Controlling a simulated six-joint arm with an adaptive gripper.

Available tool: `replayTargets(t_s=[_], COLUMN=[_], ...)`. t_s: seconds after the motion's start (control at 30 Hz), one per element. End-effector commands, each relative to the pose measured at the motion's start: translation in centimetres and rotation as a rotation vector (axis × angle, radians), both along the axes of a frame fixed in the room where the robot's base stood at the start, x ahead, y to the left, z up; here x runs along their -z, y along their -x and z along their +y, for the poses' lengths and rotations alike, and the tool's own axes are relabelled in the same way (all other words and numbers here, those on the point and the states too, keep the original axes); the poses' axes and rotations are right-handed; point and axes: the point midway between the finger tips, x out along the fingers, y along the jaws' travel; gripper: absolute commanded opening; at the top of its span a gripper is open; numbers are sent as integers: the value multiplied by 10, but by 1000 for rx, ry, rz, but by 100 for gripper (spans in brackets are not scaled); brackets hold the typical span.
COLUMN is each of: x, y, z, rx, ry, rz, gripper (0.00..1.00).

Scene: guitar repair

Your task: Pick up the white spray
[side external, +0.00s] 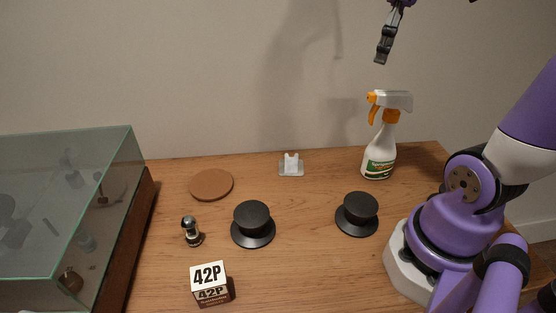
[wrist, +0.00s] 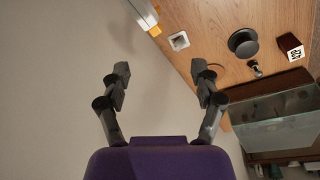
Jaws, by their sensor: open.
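The white spray bottle (side external: 379,150) stands upright at the back right of the wooden table in the side view. It has an orange and white trigger head and a green label. In the wrist view only part of the white spray (wrist: 143,12) shows at the top edge. My gripper (side external: 381,60) is above the bottle's head in the side view, apart from it. In the wrist view my gripper (wrist: 162,78) has its two fingers spread wide with nothing between them.
Two black round knobs (side external: 253,224) (side external: 357,214), a brown disc (side external: 211,185), a small white holder (side external: 291,165), a small metal-and-black piece (side external: 191,231) and a "42P" box (side external: 211,284) are on the table. A glass case (side external: 70,215) stands at left. The wall is close behind the bottle.

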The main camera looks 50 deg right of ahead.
Motion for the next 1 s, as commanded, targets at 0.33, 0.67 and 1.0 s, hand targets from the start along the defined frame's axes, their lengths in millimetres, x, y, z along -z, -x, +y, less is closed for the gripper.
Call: replayTargets(t_s=[0.33,0.67,1.0], x=[19,66,109], y=[29,28,27], z=[-54,-54,-54], rx=[-120,-121,-120], ry=[-82,-79,-76], rz=[148,145,144], gripper=[74,74,74])
